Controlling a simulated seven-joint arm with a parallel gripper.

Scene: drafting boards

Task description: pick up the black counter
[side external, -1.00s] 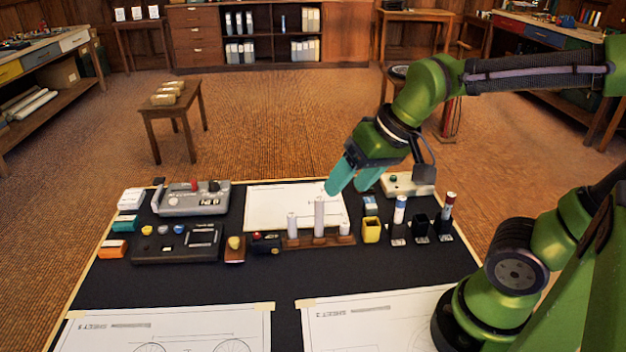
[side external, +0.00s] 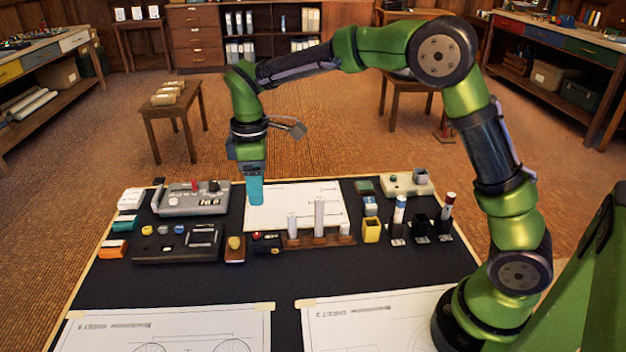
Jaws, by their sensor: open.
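A small black box with a red spot and a small yellow part (side external: 266,243), which looks like the black counter, lies on the dark board. It sits between a yellow-knobbed brown block and a wooden rack. My gripper (side external: 255,202) points straight down with its teal fingers above and behind this box, in front of the left edge of a white sheet in the picture. The fingers line up in this view, so the gap between them is hidden. The gripper is open, with nothing seen between the fingers.
The brown block (side external: 235,248) stands close left of the black box. The wooden rack (side external: 320,241) with upright grey cylinders stands close right. A grey console (side external: 192,202) and a black panel (side external: 165,250) lie further left.

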